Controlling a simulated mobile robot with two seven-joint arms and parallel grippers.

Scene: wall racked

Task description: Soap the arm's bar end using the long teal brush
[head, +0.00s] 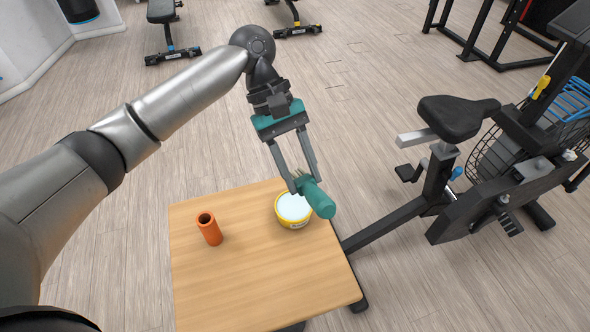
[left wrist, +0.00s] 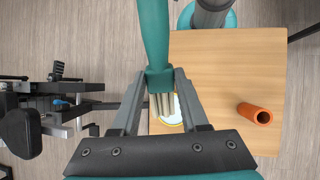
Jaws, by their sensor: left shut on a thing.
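My left gripper (head: 303,183) is shut on a teal brush (head: 317,198) and holds it above the yellow bowl. The brush's thick handle points down and right in the head view. Its pale bristles show in the left wrist view (left wrist: 162,104) between the fingers (left wrist: 159,97). The yellow bowl (head: 297,225) holds something white and stands near the table's right edge. From these views I cannot tell whether the bristles touch the white contents. I cannot surely make out the arm's bar end. My right gripper is not in view.
An exercise bike (head: 455,118) stands to the right of the table. Weight benches (head: 172,50) stand farther back. The table's front is clear.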

